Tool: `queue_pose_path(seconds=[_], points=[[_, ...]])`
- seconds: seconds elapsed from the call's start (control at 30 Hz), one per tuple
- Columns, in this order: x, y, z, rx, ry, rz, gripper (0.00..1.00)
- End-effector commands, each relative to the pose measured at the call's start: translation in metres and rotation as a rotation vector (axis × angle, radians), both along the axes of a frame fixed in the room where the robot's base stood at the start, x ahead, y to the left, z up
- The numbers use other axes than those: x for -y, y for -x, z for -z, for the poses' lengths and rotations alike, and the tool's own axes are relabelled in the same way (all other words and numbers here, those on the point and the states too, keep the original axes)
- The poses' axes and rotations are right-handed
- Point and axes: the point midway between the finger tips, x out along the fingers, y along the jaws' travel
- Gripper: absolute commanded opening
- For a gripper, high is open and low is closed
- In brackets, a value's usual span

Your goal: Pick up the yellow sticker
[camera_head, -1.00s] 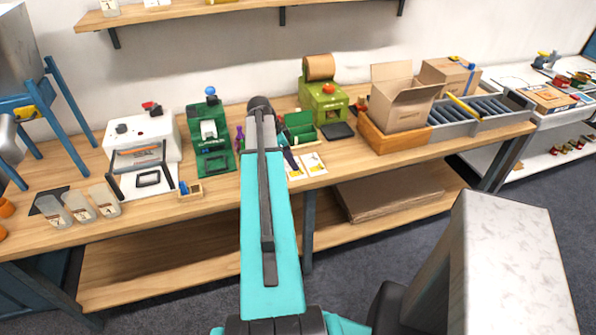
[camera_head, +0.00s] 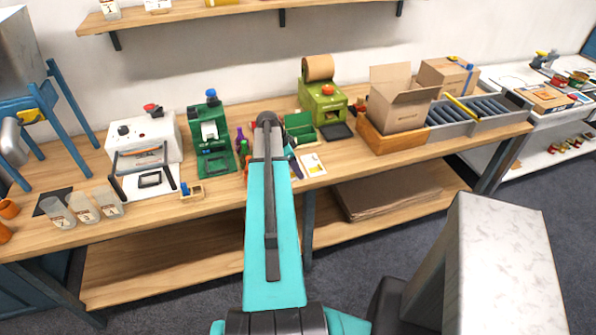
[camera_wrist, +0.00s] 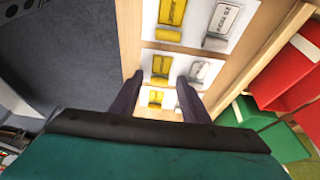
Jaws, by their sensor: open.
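In the wrist view, white cards carry yellow stickers and white stickers. One yellow sticker (camera_wrist: 162,65) shows just past and between my fingertips, with a white sticker (camera_wrist: 203,72) to its right. Another yellow sticker (camera_wrist: 172,12) is at the top edge, and a third yellow sticker (camera_wrist: 155,98) shows between the fingers. My gripper (camera_wrist: 160,77) is open and empty above the cards; I cannot tell its exact height. In the head view, a sticker card (camera_head: 313,165) lies right of my arm, which hides the area to its left.
A green machine (camera_head: 210,140) stands left of my arm. The bench's front edge is close to the cards.

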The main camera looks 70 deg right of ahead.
Motion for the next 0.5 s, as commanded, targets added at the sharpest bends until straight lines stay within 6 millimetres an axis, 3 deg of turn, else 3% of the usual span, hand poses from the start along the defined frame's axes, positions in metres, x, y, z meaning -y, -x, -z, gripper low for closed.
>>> queue_pose_path(seconds=[0.43, 0.5], points=[[-0.0004, -0.0007, 0.0, 0.0, 0.0, -0.001, 0.42], [-0.0005, -0.0008, -0.0001, 0.0, 0.0, -0.001, 0.32]])
